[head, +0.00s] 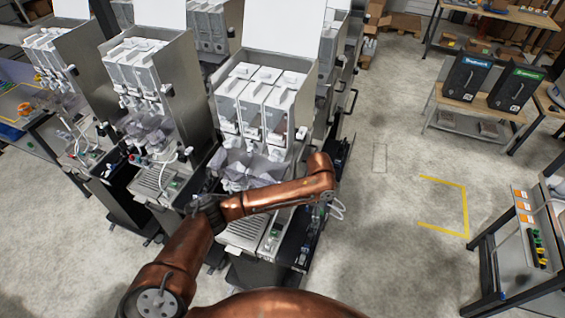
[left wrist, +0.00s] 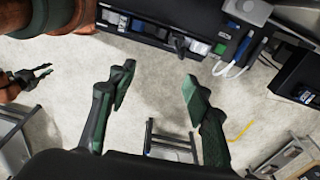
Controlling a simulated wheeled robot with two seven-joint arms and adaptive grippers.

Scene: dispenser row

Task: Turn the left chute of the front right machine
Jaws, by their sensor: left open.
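The front right machine (head: 275,60) has three white canisters (head: 254,105) side by side, with small white chutes below them. The left chute (head: 229,128) sits under the left canister; its exact turn is too small to tell. Grey translucent funnels (head: 240,160) lie below. My left arm crosses in front of the machine, under the funnels, and ends at its right side. Its gripper cannot be made out in the head view. In the left wrist view my left gripper (left wrist: 158,74) is open and empty over the floor, apart from the machine. My right gripper (left wrist: 43,71) shows at the left edge, fingers slightly apart.
Other machines (head: 150,75) stand close on the left. The machine's dark side panel (left wrist: 150,32) and white hoses (left wrist: 236,66) are near my left gripper. A workbench (head: 515,245) stands at right. The floor between is clear, with a yellow corner marking (head: 464,205).

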